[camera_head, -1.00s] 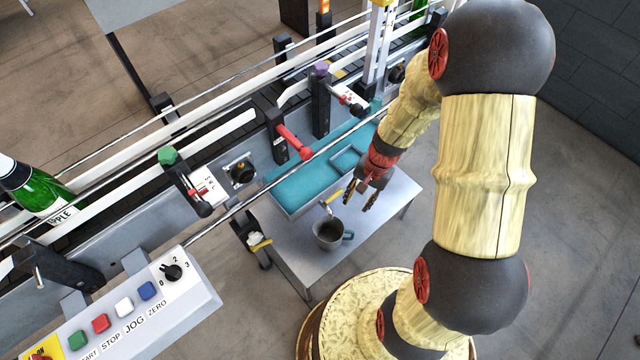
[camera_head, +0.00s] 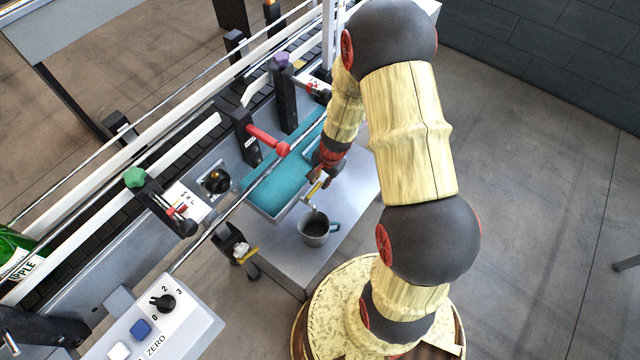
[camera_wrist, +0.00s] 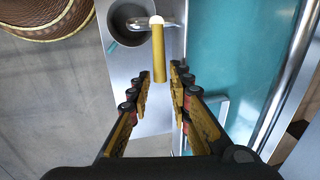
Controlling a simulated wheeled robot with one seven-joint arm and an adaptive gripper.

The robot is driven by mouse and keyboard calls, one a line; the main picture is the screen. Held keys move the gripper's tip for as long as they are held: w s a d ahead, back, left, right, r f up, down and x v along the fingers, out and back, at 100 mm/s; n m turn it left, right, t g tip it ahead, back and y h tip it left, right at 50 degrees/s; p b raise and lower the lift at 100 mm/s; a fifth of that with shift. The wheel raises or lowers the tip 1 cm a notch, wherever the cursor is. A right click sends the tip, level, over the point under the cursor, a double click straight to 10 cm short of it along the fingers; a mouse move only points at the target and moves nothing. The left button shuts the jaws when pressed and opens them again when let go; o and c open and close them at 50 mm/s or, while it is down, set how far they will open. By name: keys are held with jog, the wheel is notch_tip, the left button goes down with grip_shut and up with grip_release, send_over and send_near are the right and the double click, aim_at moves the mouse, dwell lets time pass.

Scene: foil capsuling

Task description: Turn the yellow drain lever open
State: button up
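The yellow drain lever (camera_head: 317,188) sits on a small metal tap at the front of the teal tray, above the grey mug. In the wrist view the yellow lever (camera_wrist: 158,50) points toward me, with a pale round cap at its far end. My gripper (camera_wrist: 159,75) is open, its two fingers on either side of the lever's near end. I see gaps on both sides, and nothing is gripped. In the head view my gripper (camera_head: 322,174) is right at the lever and partly hides it.
A grey mug (camera_head: 314,239) with a teal handle stands on the metal table (camera_head: 345,205) below the tap. The teal tray (camera_head: 268,192) lies beside the lever. A steel rail (camera_head: 240,200) and a red-handled clamp (camera_head: 268,139) run close on the left. Open floor lies right.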

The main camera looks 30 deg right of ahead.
jog(key=shift+w+f, duration=0.1)
jog(key=shift+f, duration=0.4)
grip_shut()
dwell(0.5)
